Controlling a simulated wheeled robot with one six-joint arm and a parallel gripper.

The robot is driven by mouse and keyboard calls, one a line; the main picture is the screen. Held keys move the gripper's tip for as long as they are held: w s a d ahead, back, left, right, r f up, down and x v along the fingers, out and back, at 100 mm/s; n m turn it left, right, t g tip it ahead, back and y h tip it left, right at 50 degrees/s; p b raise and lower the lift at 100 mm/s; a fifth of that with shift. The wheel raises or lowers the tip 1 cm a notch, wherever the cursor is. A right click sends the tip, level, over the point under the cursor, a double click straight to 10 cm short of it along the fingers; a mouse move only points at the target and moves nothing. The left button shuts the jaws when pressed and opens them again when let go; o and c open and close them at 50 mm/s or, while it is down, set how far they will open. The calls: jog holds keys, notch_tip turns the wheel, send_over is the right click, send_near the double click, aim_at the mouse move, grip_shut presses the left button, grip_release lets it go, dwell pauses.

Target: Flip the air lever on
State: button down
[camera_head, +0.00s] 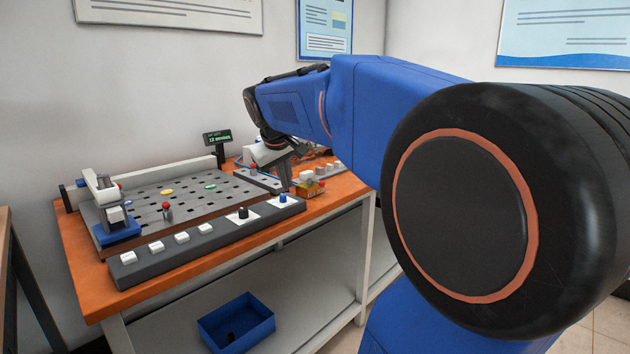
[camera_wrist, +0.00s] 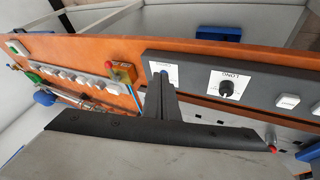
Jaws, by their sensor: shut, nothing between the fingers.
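A small blue-tipped lever (camera_head: 283,198) stands on a white label at the right end of the dark control panel (camera_head: 200,245). Its label text is unreadable, so I cannot tell for sure that it is the air lever. My gripper (camera_head: 285,186) is shut and empty, pointing down just above or behind this lever. In the wrist view my gripper (camera_wrist: 163,78) reaches the lever's white label (camera_wrist: 164,66), and a bit of blue (camera_wrist: 163,72) shows by the fingertips. The fingers hide most of the lever there; I cannot tell whether they touch.
A black selector knob (camera_head: 243,212) and several white switches (camera_head: 181,237) share the panel. A yellow box with a red button (camera_wrist: 122,73) sits close by the gripper. A perforated plate (camera_head: 165,205) lies behind the panel. A blue bin (camera_head: 237,324) rests on the lower shelf.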

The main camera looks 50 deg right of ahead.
aim_at(316, 182)
jog(key=w+d+r+h, duration=0.1)
jog(key=w+d+r, duration=0.2)
jog(key=d, duration=0.4)
jog(key=shift+d+m, duration=0.3)
jog(key=shift+d, duration=0.05)
jog(key=shift+f, duration=0.15)
jog(key=x, duration=1)
jog(key=shift+s+d+f, duration=0.15)
jog(key=shift+s, duration=0.05)
jog(key=shift+s+d, duration=0.15)
jog(key=shift+d, duration=0.4)
jog(key=shift+s+d, duration=0.15)
jog(key=shift+d, duration=1.15)
